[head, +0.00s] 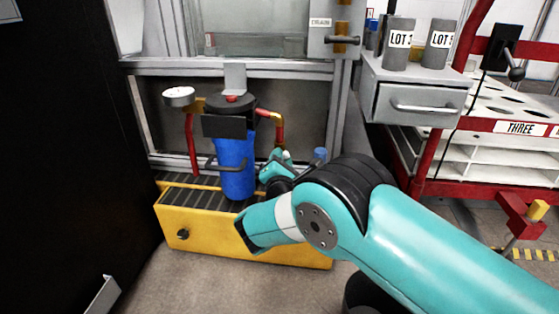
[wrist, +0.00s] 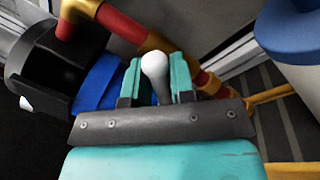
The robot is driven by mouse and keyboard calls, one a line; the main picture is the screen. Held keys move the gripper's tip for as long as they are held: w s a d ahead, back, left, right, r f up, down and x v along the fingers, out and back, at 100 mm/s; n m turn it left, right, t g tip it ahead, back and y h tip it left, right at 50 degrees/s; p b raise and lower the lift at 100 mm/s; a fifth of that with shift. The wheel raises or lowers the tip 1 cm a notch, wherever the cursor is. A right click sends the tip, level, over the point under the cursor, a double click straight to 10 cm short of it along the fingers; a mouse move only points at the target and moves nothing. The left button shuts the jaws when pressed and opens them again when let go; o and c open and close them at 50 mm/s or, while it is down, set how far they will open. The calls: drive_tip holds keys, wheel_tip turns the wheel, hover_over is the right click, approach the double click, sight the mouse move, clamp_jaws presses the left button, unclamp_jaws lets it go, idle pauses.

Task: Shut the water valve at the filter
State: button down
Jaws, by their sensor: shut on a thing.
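The water filter (head: 236,165) stands upright on the yellow base, with a blue housing and black cap. Its blue housing also shows in the wrist view (wrist: 95,88). A red pipe with brass fittings (head: 279,130) comes down on its right side. My gripper (head: 279,160) is low beside this pipe, just right of the housing. In the wrist view my gripper (wrist: 156,66) has its teal fingers on either side of the valve handle's (wrist: 155,72) white rounded end and is shut on it. The valve body is mostly hidden behind the fingers.
A pressure gauge (head: 179,95) sits left of the filter. The yellow base (head: 215,228) has a dark slatted top. A blue-topped pale cylinder (wrist: 298,50) is close right of the gripper. A grey drawer unit (head: 415,100) and a red rack (head: 480,125) stand at right.

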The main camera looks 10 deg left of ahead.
drive_tip(key=m, duration=0.1)
drive_tip(key=m+h+b, duration=0.1)
drive_tip(key=m, duration=0.3)
drive_tip(key=shift+d+f+t, duration=0.15)
drive_tip(key=shift+f+t, duration=0.15)
drive_tip(key=shift+f, duration=0.1)
drive_tip(key=m+h, duration=0.1)
drive_tip(key=m, duration=0.1)
drive_tip(key=m+b, duration=0.1)
drive_tip(key=m, duration=0.2)
drive_tip(key=shift+f+h, duration=0.1)
drive_tip(key=shift+h, duration=0.3)
drive_tip(key=shift+m+b, duration=0.3)
drive_tip(key=shift+m, duration=0.1)
drive_tip(key=c, duration=1.1)
unclamp_jaws()
drive_tip(key=shift+s, duration=0.1)
